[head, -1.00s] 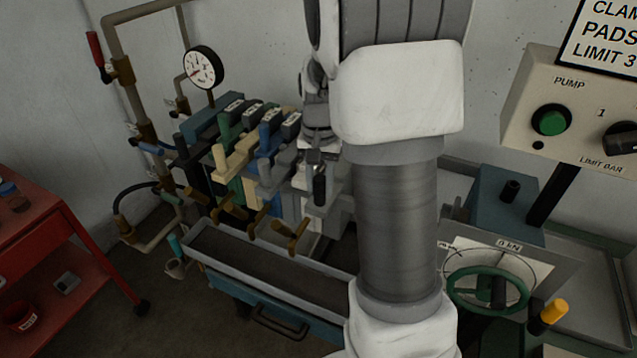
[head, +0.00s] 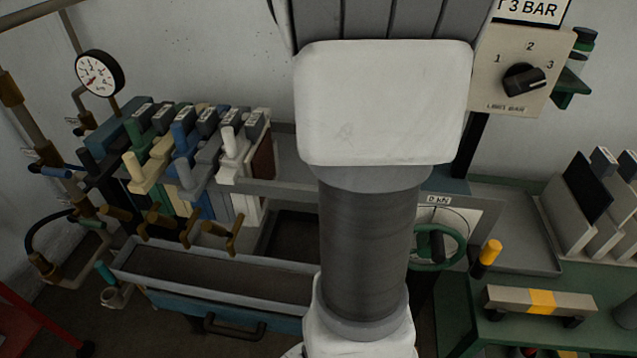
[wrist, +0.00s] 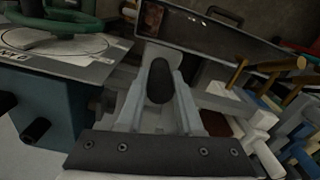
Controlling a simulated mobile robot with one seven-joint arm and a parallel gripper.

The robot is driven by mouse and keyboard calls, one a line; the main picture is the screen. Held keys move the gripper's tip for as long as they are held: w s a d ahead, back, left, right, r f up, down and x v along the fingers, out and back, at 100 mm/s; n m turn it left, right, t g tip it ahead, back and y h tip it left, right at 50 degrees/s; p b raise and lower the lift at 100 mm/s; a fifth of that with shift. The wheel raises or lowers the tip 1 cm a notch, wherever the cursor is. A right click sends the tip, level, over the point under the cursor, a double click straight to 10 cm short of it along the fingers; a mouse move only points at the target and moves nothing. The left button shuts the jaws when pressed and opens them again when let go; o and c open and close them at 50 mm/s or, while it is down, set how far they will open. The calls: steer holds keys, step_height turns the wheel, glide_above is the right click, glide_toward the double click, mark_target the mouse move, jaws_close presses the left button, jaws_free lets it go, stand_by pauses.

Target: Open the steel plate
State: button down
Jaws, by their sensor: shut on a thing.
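In the wrist view my gripper (wrist: 160,72) is shut on a dark rounded handle (wrist: 159,88), with a grey finger on each side. I take this to be the steel plate's handle; the plate's body is not clear to see. In the head view my forearm hides the gripper and the held handle. The white plate's handle also shows right of the gripper in the wrist view (wrist: 255,122).
A long grey trough (head: 200,272) runs in front of the plates, with brass taps (head: 172,222) above it. The green handwheel (head: 440,247) is right of my arm. A grey tray (head: 510,238) and green bench (head: 590,320) stand further right.

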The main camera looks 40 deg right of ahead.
steer(key=shift+d, duration=0.1)
steer(key=c, duration=0.6)
jaws_free()
steer(key=shift+r, duration=0.1)
step_height(320, 180, up, 17)
steer(key=shift+r+p, duration=0.15)
steer(key=shift+p, duration=0.2)
steer(key=s+a+f+n+t, duration=0.1)
steer(key=a+f+n+t, duration=0.1)
steer(key=a, duration=0.6)
steer(key=s+a+f+n+t, duration=0.1)
steer(key=a+n, duration=0.2)
steer(key=a, duration=0.5)
steer(key=s+a+f+n+t, duration=0.1)
steer(key=a+f+n+t, duration=0.1)
steer(key=a, duration=0.6)
steer(key=shift+s+a+f+n+t, duration=0.1)
steer(key=shift+s+f+n+t, duration=0.25)
steer(key=shift+n, duration=0.25)
